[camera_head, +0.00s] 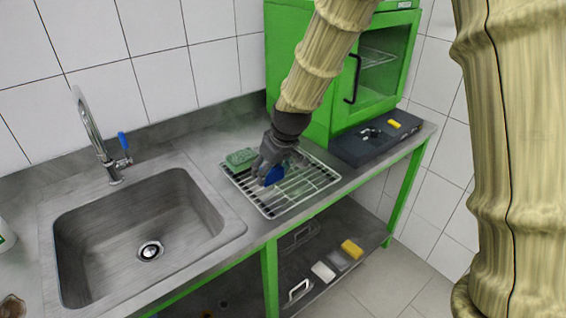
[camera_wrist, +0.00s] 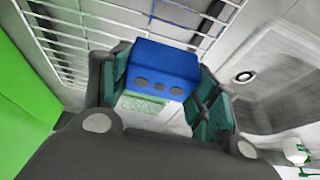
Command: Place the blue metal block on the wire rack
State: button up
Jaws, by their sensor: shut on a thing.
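The blue metal block (camera_wrist: 160,68) shows in the wrist view between the two green-padded fingers of my gripper (camera_wrist: 160,85), which is shut on it. Dark round holes mark the block's near face. In the head view my gripper (camera_head: 266,172) is over the wire rack, with part of the blue block (camera_head: 273,175) showing at its fingers. The wire rack (camera_head: 300,192) lies on the steel counter, right of the sink. I cannot tell whether the block touches the wires.
A green sponge (camera_head: 241,158) lies at the rack's back left. The sink (camera_head: 140,235) with its faucet (camera_head: 95,140) is to the left. A green cabinet (camera_head: 345,80) stands behind right, with a dark tray (camera_head: 375,140) before it. Much of the rack's front is bare.

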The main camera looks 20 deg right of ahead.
jog(key=w+d, duration=0.2)
jog(key=w+d+p, duration=0.1)
jog(key=w, duration=0.1)
jog(key=w+d, duration=0.2)
jog(key=shift+d+f+p, duration=0.3)
jog(key=shift+d+f, duration=0.05)
jog(key=shift+f, duration=0.05)
jog(key=shift+f+p, duration=0.55)
jog(key=shift+f, duration=1.15)
jog(key=shift+s, duration=0.1)
jog(key=o, duration=1.2)
jog(key=shift+f, duration=0.15)
jog(key=shift+b+v, duration=0.95)
jog(key=shift+v, duration=5.2)
